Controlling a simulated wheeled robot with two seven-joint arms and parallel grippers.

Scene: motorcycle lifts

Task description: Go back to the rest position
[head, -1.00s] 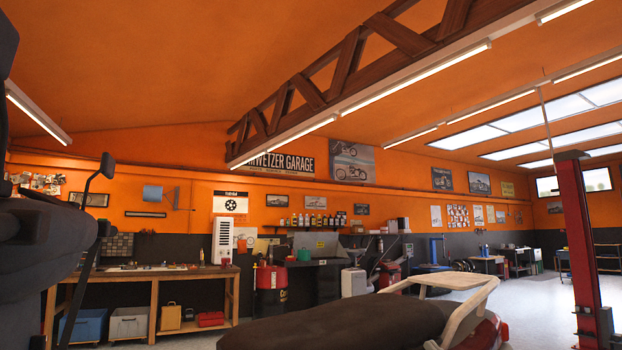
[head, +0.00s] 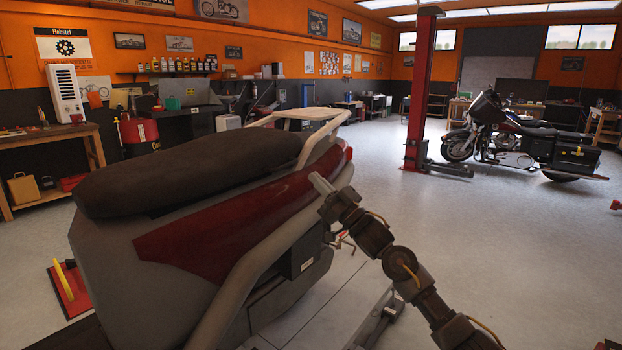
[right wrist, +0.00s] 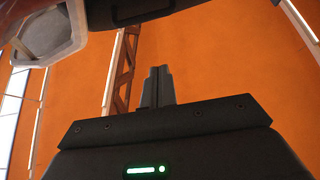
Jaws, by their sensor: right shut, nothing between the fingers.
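My right arm comes in from the lower right of the head view. Its gripper (head: 320,184) is close to the red rear side of the near motorcycle (head: 235,215); I cannot tell whether they touch. In the right wrist view the two dark fingers (right wrist: 157,86) stand together, shut with nothing between them. They point up towards the orange ceiling. My left gripper is not in view.
The near motorcycle, with its dark seat (head: 190,165) and pale rear rail (head: 305,126), fills the middle. A red lift post (head: 420,95) and another motorcycle (head: 520,140) stand at the right. A workbench (head: 50,165) is at the left. Grey floor (head: 480,235) is clear at the right.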

